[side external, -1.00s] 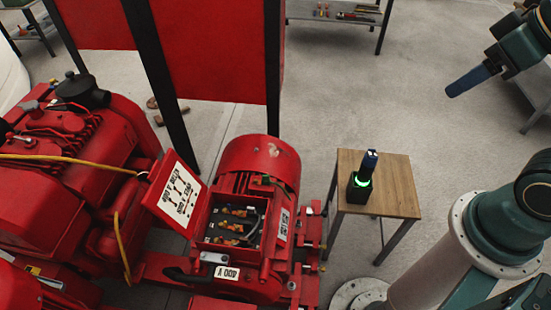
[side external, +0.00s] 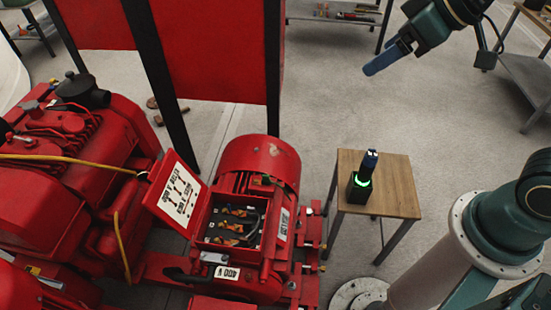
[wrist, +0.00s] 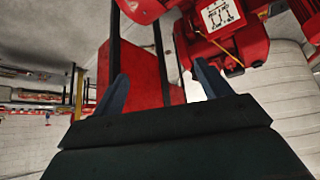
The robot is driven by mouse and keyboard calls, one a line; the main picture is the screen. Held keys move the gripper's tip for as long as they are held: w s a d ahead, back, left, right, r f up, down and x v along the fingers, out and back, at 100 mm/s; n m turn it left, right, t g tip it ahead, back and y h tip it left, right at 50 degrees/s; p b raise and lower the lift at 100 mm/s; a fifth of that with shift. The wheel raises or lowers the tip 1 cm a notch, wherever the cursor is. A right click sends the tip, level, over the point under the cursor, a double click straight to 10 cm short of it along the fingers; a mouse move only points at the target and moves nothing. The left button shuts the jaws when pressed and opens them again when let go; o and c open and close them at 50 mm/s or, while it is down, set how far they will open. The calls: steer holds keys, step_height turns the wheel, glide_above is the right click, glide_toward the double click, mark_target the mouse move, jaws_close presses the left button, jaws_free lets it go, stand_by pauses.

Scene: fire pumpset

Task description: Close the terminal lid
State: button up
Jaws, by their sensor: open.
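The terminal lid (side external: 174,195) is a red panel with a white diagram label on its inner face. It stands open, tilted up at the left of the terminal box (side external: 232,222) on the red motor. Wires and terminals show inside the box. The lid's label also shows at the top of the wrist view (wrist: 221,14). My gripper (side external: 368,72) is in the air at the upper right of the side view, well away from the lid. Its two blue fingers are apart in the wrist view (wrist: 160,85), with nothing between them.
A small wooden table (side external: 398,186) right of the motor carries a black device with a green glowing ring (side external: 362,182). A red panel on black posts (side external: 220,50) stands behind the motor. A yellow cable (side external: 75,160) runs over the red engine at left. Floor behind the table is clear.

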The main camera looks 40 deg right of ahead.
steer(key=w+a+f+n+y, duration=0.2)
steer(key=w+a+f, duration=0.1)
steer(key=w+a, duration=0.5)
steer(key=n+t+y, duration=0.3)
steer(key=n+y, duration=0.1)
steer(key=y, duration=0.2)
glide_toward(154, 169)
steer(key=r+v, duration=0.1)
steer(key=v, duration=0.4)
steer(key=shift+w+f, duration=0.1)
steer(key=shift+a, duration=0.1)
steer(key=shift+f+x, duration=0.15)
steer(key=shift+x, duration=3.25)
steer(key=shift+f+x, duration=0.15)
steer(key=shift+x, duration=3.25)
